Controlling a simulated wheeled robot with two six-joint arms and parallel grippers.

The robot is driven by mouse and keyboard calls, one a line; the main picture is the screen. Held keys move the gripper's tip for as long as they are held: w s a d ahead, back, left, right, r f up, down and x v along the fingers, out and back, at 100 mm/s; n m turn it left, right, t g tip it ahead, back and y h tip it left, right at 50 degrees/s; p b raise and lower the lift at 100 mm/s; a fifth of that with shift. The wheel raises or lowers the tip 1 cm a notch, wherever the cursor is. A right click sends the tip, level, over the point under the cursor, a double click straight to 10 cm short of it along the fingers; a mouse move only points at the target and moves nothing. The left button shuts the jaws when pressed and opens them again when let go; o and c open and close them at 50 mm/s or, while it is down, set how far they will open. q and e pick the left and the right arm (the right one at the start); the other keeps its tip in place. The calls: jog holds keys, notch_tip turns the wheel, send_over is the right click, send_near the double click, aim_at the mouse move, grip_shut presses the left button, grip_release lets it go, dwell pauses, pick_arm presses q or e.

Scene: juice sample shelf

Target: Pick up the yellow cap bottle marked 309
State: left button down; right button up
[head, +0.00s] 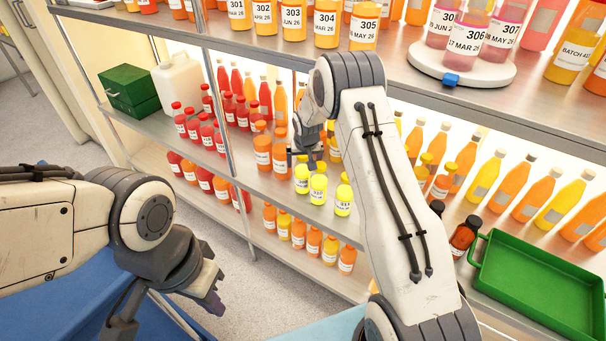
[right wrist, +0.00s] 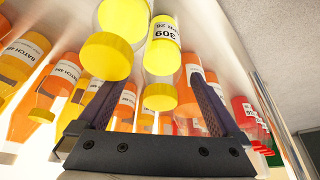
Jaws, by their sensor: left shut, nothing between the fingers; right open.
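In the right wrist view the bottle marked 309 (right wrist: 163,55) has a yellow body, a white label and a yellow cap; the picture is upside down, so the cap points downward. My right gripper (right wrist: 161,85) is open, with one finger on each side of this bottle's cap in the picture; I cannot tell whether they touch. In the head view my right gripper (head: 307,148) is at the middle shelf, partly hidden by its arm, above small yellow bottles (head: 318,189) whose numbers are unreadable. My left gripper (head: 212,298) is shut and empty, low in front of the shelf.
Another yellow-capped bottle (right wrist: 108,50) stands close beside bottle 309. Orange bottles (right wrist: 65,80) and red bottles (right wrist: 245,115) crowd around. In the head view a green tray (head: 477,262) lies right of my right arm, and a round white stand (head: 425,62) holds bottles on the upper shelf.

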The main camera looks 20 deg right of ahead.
jog(key=x, duration=0.4)
jog(key=shift+a+f, duration=0.1)
jog(key=shift+f, duration=0.05)
grip_shut()
